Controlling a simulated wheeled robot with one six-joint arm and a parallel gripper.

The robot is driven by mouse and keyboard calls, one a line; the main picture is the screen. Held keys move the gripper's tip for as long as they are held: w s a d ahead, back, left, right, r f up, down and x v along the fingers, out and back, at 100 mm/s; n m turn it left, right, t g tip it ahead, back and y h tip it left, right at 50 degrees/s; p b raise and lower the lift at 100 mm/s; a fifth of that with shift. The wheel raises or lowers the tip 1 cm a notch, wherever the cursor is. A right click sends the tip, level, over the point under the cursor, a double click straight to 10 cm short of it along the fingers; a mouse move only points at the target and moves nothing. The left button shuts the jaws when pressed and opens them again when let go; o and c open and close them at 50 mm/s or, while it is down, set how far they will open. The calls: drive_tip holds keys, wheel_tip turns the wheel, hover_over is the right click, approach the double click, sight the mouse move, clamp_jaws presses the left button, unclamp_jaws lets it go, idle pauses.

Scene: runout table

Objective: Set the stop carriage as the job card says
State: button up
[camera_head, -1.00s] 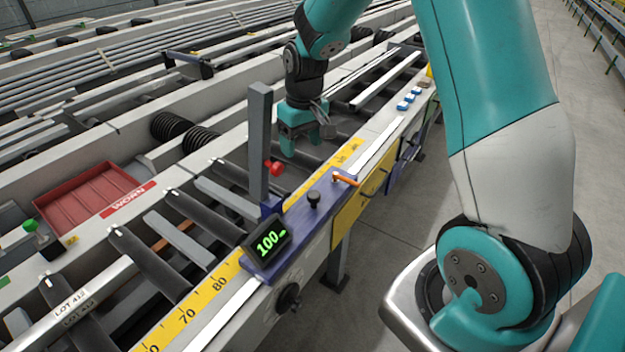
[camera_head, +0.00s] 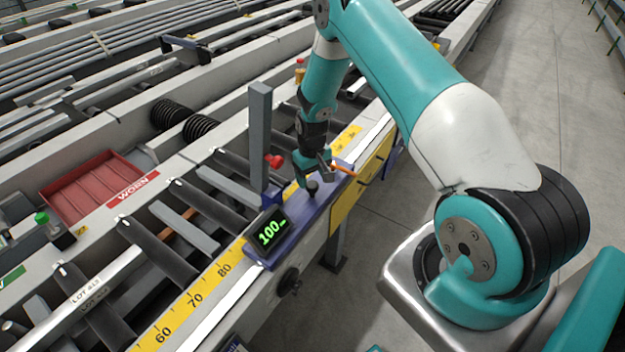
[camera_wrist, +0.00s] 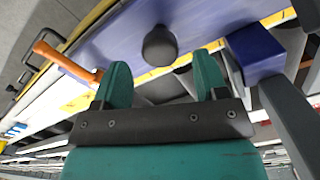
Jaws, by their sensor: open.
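The stop carriage (camera_head: 285,235) is a blue plate on the rail beside the yellow scale (camera_head: 195,300). It bears a grey upright post (camera_head: 260,140), a red knob (camera_head: 274,161), a black knob (camera_head: 313,187), an orange lever (camera_head: 343,168) and a display (camera_head: 268,232) reading green 100. My gripper (camera_head: 310,172) is at the black knob's far side. In the wrist view my open gripper (camera_wrist: 165,85) has its fingertips short of the black knob (camera_wrist: 159,45), which lies ahead between them. The orange lever (camera_wrist: 68,63) is left of the fingers. No job card is readable.
A black handwheel (camera_head: 289,281) is on the rail's front side. A red tray labelled WORN (camera_head: 98,185) stands at the left. Rollers (camera_head: 200,208) lie behind the scale. The aisle floor (camera_head: 400,215) at the right is clear.

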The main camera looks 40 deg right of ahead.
sight(312, 184)
drive_tip(key=shift+f+p, duration=0.35)
drive_tip(key=shift+f, duration=1.5)
clamp_jaws()
drive_tip(key=w+d+b, duration=0.1)
drive_tip(key=d+b, duration=0.1)
drive_tip(key=d, duration=0.1)
drive_tip(key=w+d+b, duration=0.1)
drive_tip(key=d+b, duration=0.1)
drive_tip(key=d, duration=0.1)
drive_tip(key=w+d+b, duration=0.1)
drive_tip(key=d+b, duration=0.1)
drive_tip(key=d, duration=0.1)
drive_tip(key=shift+w+d+f+b, duration=0.15)
drive_tip(key=shift+w+d+b, duration=0.05)
drive_tip(key=shift+b, duration=0.1)
drive_tip(key=shift+d, duration=0.15)
